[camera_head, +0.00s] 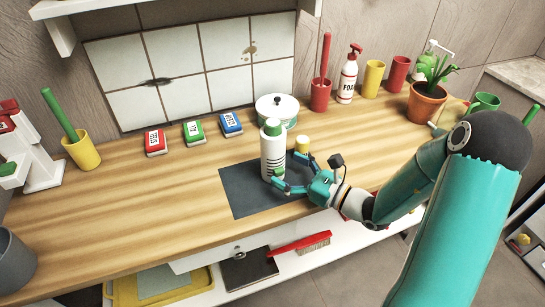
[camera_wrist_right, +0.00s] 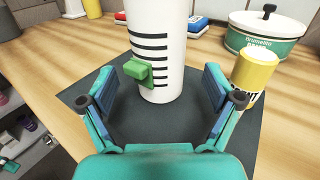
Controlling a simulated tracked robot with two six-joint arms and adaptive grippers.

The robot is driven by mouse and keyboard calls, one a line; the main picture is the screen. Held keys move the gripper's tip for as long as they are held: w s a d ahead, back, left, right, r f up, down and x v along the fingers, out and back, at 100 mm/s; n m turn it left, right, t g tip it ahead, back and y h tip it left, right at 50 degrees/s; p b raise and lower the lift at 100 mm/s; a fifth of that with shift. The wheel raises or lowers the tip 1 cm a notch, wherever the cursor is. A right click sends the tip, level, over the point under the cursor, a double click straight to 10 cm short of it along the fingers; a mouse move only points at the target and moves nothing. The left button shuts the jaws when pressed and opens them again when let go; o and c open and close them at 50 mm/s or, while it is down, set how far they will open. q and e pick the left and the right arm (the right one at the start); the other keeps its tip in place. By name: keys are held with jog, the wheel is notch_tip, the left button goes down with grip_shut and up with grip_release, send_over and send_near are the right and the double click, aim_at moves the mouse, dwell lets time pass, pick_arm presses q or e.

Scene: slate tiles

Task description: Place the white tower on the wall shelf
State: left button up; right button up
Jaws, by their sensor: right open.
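The white tower (camera_head: 273,152) is a white cylinder with black stripes, a green top and a green knob. It stands upright on a dark mat (camera_head: 240,188) on the wooden counter. In the right wrist view the tower (camera_wrist_right: 158,30) is cut off at the top. My right gripper (camera_head: 283,180) is open, low at the tower's near side. In the wrist view its fingers lie left and right of the tower's lower part, with gaps on both sides. The white wall shelf (camera_head: 85,8) is at the top left, partly out of frame. My left gripper is not in view.
A yellow tin (camera_wrist_right: 255,75) stands close right of the gripper; a white-and-green pot (camera_head: 278,108) is behind the tower. Red, green and blue boxes (camera_head: 194,132) lie to the left. A red cup (camera_head: 320,95) and soap bottle (camera_head: 348,78) stand behind.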

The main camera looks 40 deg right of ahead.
aim_at(272, 161)
jog(key=x, duration=0.4)
jog(key=shift+w+a, duration=0.15)
jog(key=shift+w, duration=0.15)
jog(key=c, duration=1.4)
jog(key=shift+r, duration=0.1)
